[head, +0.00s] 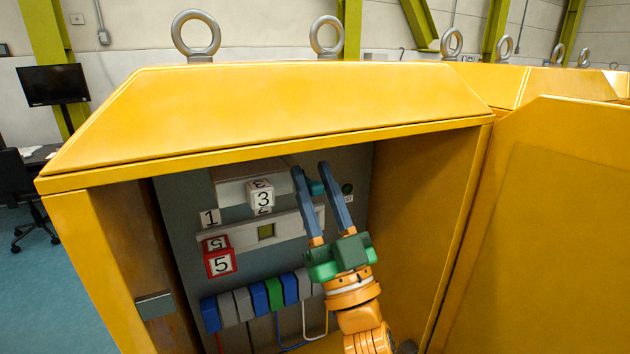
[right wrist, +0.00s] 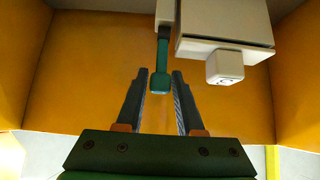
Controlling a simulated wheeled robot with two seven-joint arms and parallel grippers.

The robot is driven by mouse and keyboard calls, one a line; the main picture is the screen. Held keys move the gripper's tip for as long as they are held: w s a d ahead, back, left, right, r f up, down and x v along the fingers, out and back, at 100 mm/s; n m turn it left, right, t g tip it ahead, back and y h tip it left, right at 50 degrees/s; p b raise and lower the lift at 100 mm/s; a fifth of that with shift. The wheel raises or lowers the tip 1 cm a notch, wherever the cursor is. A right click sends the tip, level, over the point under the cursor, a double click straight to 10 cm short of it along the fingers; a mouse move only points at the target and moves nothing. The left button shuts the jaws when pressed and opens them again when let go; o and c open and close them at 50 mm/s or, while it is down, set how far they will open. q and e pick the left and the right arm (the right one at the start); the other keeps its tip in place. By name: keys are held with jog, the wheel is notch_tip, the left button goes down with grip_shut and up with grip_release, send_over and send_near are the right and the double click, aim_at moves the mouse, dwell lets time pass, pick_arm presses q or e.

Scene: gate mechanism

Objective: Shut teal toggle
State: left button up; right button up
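The teal toggle (head: 316,188) sits high inside the yellow cabinet, partly hidden by my right gripper's fingers. In the right wrist view the teal toggle (right wrist: 161,70) is a slim lever with a thicker end, attached to a pale housing. My right gripper (head: 311,168) is open inside the cabinet. In the right wrist view its fingers (right wrist: 160,73) stand on either side of the toggle's end, with a visible gap on each side. My left gripper is not in view.
The yellow cabinet (head: 270,105) encloses the panel, with walls close on both sides. Left of my right gripper are numbered cubes, such as the white 3 (head: 262,198) and the red-edged 5 (head: 220,263). A row of coloured blocks (head: 258,298) lies below.

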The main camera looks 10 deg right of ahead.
grip_shut()
notch_tip(320, 180, up, 2)
jog(key=g+p, duration=0.2)
jog(key=p, duration=0.5)
jog(key=shift+w+r+h+p, duration=0.1)
jog(key=shift+h+p, duration=0.3)
jog(key=shift+w+a+g+p, duration=0.1)
jog(key=shift+g+p, duration=0.2)
jog(key=shift+g, duration=0.4)
jog(key=shift+w+a+r+g+h, duration=0.1)
jog(key=shift+w+g+h, duration=0.15)
jog(key=shift+g, duration=0.25)
jog(key=shift+w+r+g+h, duration=0.1)
jog(key=shift+g+h, duration=0.15)
jog(key=shift+g, duration=0.25)
jog(key=shift+o, duration=2.4)
grip_release()
jog(key=shift+w, duration=0.1)
